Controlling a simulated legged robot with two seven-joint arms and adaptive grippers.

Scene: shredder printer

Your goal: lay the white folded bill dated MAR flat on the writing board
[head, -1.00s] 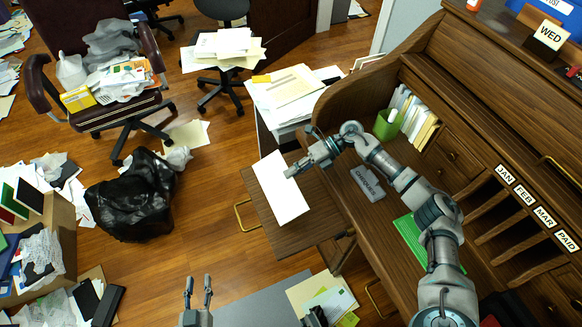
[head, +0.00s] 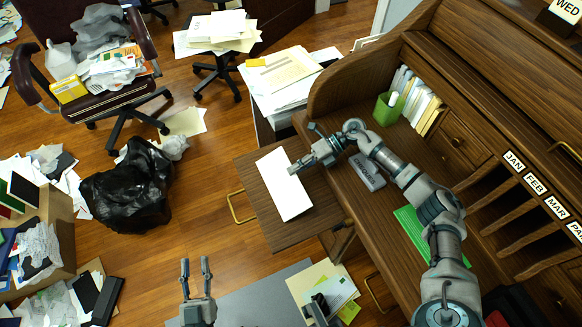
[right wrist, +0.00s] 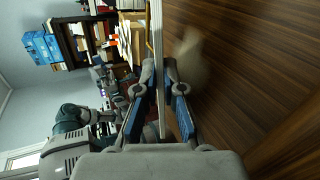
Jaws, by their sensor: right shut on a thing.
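The white folded bill (head: 282,190) is a plain pale sheet over the pulled-out writing board (head: 262,225) in the head view; no date is readable on it. My right gripper (head: 297,169) is shut on its right edge. In the right wrist view the bill (right wrist: 156,40) is a thin edge-on strip between the two blue-padded fingers (right wrist: 161,100). The brown wood is to its right there, and the bill looks roughly parallel to it. I cannot tell whether they touch. My left gripper (head: 195,265) is open and empty over the floor, at the bottom.
The roll-top desk (head: 345,90) has slots labelled JAN, FEB, MAR. Paper stacks (head: 285,85) stand behind the board. A black bag (head: 125,195) is on the floor at the left.

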